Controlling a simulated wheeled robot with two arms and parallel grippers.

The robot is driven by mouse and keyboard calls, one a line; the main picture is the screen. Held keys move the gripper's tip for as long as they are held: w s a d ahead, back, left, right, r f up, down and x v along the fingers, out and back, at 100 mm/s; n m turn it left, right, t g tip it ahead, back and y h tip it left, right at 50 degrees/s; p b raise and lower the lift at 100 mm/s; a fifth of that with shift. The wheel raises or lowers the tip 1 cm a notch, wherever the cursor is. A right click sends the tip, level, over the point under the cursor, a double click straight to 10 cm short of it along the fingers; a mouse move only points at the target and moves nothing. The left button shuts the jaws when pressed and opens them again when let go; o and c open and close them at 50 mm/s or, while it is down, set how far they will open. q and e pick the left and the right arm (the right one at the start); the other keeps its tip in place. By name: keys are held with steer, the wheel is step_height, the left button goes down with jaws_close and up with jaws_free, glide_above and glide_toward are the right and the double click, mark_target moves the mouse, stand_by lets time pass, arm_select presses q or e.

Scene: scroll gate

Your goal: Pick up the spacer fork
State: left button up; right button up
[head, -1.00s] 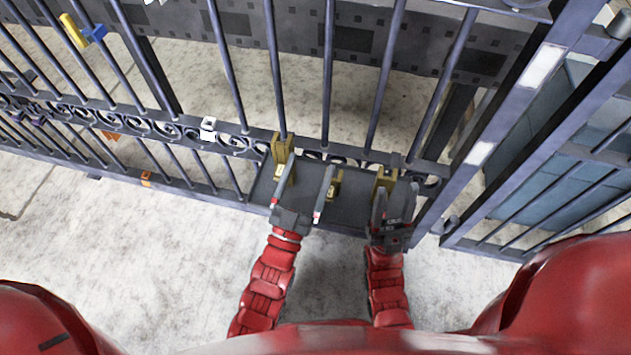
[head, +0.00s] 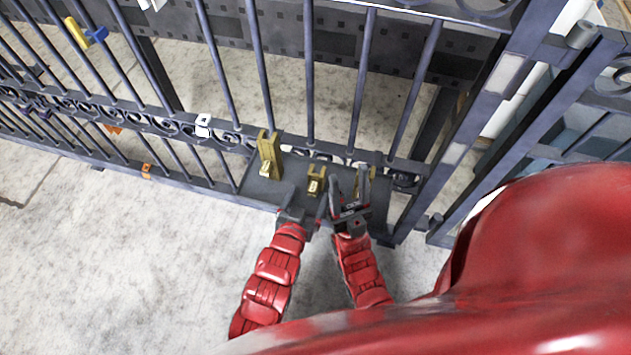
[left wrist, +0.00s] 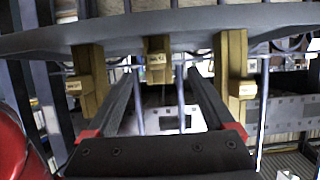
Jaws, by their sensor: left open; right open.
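Three brass-coloured pieces stand on a dark grey shelf (head: 262,189) on the gate: a tall left one (head: 269,155), a short middle one (head: 316,181) and a right one (head: 364,158) partly hidden by my right gripper. Each seems to carry a small pale label, unreadable here, so I cannot tell which is the spacer fork. My left gripper (head: 307,202) is open and empty in front of the shelf, below the middle piece. In the left wrist view its fingers (left wrist: 163,95) point toward the middle piece (left wrist: 158,62), with nothing between them. My right gripper (head: 349,184) is open, close in front of the right piece.
Gate bars (head: 308,80) rise behind the shelf, with a scrollwork rail (head: 225,138). A white block (head: 203,126) sits on the rail. Yellow and blue items (head: 88,36) hang upper left. A gate post (head: 500,90) stands at right.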

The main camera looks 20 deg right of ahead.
mark_target(315, 182)
arm_select(q)
steer(key=b+x, duration=0.1)
steer(key=x, duration=0.8)
steer(key=shift+d, duration=0.2)
steer(key=shift+r, duration=0.1)
jaws_close()
